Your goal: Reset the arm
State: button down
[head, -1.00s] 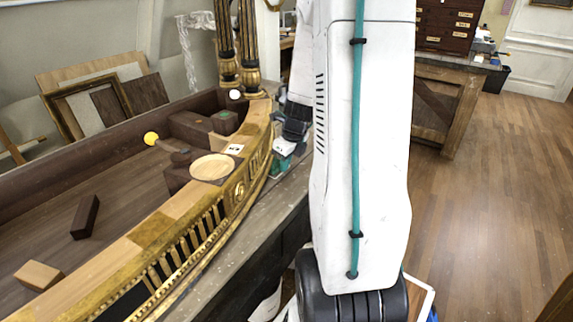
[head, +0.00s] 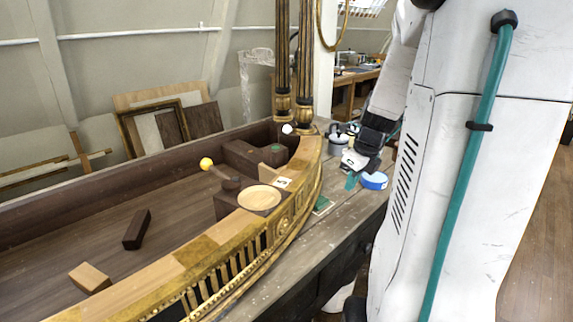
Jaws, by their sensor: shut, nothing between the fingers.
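My gripper (head: 351,182) shows small at the end of my white arm, right of the middle in the head view. Its teal fingertips point down, over or beside the wooden workbench (head: 338,226), just right of the gilt console's curved front edge (head: 289,223). The fingers look shut and I see nothing held in them. A blue round item (head: 374,181) lies right beside the gripper. My arm hides part of the bench and floor to the right.
Inside the console lie a dark block (head: 137,230) and a light wood block (head: 90,278). A round wooden plate (head: 259,197), a yellow ball (head: 206,163) and a white ball (head: 287,129) are near its right end.

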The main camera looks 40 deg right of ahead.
jog(key=s+a+r+n, duration=0.3)
jog(key=a+n, duration=0.7)
jog(key=n, duration=0.1)
jog(key=s+a+r+n+g, duration=0.1)
jog(key=s+a+n, duration=0.3)
jog(key=a+n, duration=0.6)
jog(key=s+a+r+n, duration=0.4)
jog(key=a+n, duration=0.6)
jog(key=n, duration=0.4)
jog(key=shift+s+a+r, duration=0.25)
jog(key=shift+a+r, duration=0.05)
